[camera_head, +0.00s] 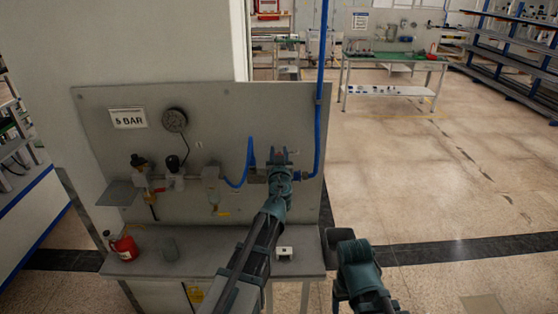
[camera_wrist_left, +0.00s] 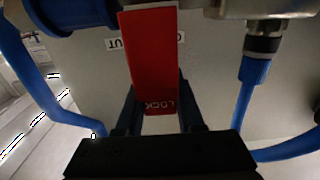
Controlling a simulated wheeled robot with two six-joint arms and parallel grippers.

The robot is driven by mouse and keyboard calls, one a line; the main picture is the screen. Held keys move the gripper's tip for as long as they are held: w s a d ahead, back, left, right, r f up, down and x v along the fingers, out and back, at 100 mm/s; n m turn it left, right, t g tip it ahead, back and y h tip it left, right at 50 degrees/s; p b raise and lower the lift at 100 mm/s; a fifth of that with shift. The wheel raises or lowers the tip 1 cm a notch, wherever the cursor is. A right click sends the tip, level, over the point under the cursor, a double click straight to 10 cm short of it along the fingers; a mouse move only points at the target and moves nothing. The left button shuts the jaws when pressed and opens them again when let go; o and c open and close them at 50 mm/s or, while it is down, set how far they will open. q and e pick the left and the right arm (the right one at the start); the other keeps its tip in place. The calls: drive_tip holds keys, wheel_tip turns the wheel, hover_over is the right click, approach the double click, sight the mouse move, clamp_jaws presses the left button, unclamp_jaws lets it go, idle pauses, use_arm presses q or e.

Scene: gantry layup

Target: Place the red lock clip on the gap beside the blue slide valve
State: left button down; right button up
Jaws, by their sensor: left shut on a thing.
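The red lock clip (camera_wrist_left: 152,52), marked LOCK, is held between the two fingers of my left gripper (camera_wrist_left: 158,112) in the left wrist view. The clip's upper end reaches the top of that view, between a blue part (camera_wrist_left: 75,14), seemingly the blue slide valve, and a metal fitting (camera_wrist_left: 265,8). I cannot tell whether it touches either one. In the head view my left gripper (camera_head: 280,158) is at the right part of the grey panel and hides most of the valve area. My right arm shows at lower right, but its fingers do not show.
Blue hoses (camera_head: 320,90) run down beside my left gripper. A gauge (camera_head: 174,120) and filter units (camera_head: 211,180) are mounted left on the panel (camera_head: 225,110). A red bottle (camera_head: 123,246) and a small white box (camera_head: 284,253) stand on the bench below. Open floor lies right.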

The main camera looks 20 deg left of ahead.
use_arm(q)
drive_tip(key=f+b, duration=0.1)
drive_tip(key=f, duration=0.1)
drive_tip(key=w+f+b, duration=0.1)
drive_tip(key=b, duration=0.1)
drive_tip(key=shift+w+a+f, duration=0.1)
drive_tip(key=shift+f, duration=0.25)
drive_tip(key=shift+f+b, duration=0.1)
drive_tip(key=shift+b, duration=0.2)
drive_tip(key=shift+f, duration=0.15)
drive_tip(key=c, duration=0.5)
unclamp_jaws()
drive_tip(key=shift+c, duration=0.2)
